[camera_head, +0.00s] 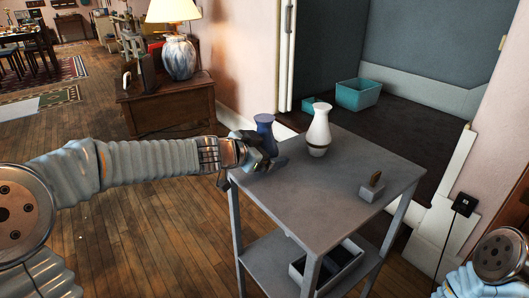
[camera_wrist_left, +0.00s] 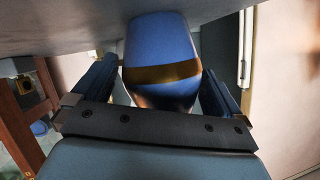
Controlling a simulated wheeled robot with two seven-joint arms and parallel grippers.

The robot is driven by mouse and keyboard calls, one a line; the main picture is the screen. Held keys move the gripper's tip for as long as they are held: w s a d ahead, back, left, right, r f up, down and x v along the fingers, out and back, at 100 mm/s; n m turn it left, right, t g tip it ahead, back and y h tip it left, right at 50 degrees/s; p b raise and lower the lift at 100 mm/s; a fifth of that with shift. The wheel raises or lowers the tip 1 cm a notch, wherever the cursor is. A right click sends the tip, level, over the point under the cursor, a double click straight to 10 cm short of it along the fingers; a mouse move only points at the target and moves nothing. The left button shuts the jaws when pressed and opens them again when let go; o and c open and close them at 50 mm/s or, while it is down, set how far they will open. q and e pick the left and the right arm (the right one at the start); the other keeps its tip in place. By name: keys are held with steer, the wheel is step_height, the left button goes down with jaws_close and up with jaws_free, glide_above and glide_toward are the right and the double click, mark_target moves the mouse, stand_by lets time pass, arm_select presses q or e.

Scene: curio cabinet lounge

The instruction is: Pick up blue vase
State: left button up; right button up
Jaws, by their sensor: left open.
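The blue vase (camera_head: 264,122) stands upright at the back left corner of the grey table (camera_head: 335,205). My left gripper (camera_head: 267,150) is at the vase and covers its lower part in the head view. In the left wrist view the blue vase (camera_wrist_left: 158,45), with a gold band, sits between the two spread fingers of my left gripper (camera_wrist_left: 158,85). The fingers lie on either side of it; I see no firm grip. My right gripper is out of view.
A white vase (camera_head: 319,130) stands right of the blue one. A small grey block with a brown piece (camera_head: 373,187) sits near the table's right side. A tray (camera_head: 336,262) is on the lower shelf. A wooden cabinet (camera_head: 170,108) with a lamp stands behind left.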

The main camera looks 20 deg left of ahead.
mark_target(270, 129)
arm_select(q)
steer(key=shift+w+d+f, duration=0.25)
steer(key=shift+w+f, duration=0.05)
steer(key=shift+w, duration=0.3)
steer(key=c, duration=1.1)
steer(key=shift+r, duration=0.1)
step_height(270, 129, up, 6)
steer(key=p, duration=0.5)
steer(key=shift+f, duration=0.25)
step_height(270, 129, up, 12)
steer(key=shift+r+p, duration=0.25)
steer(key=shift+p, duration=0.05)
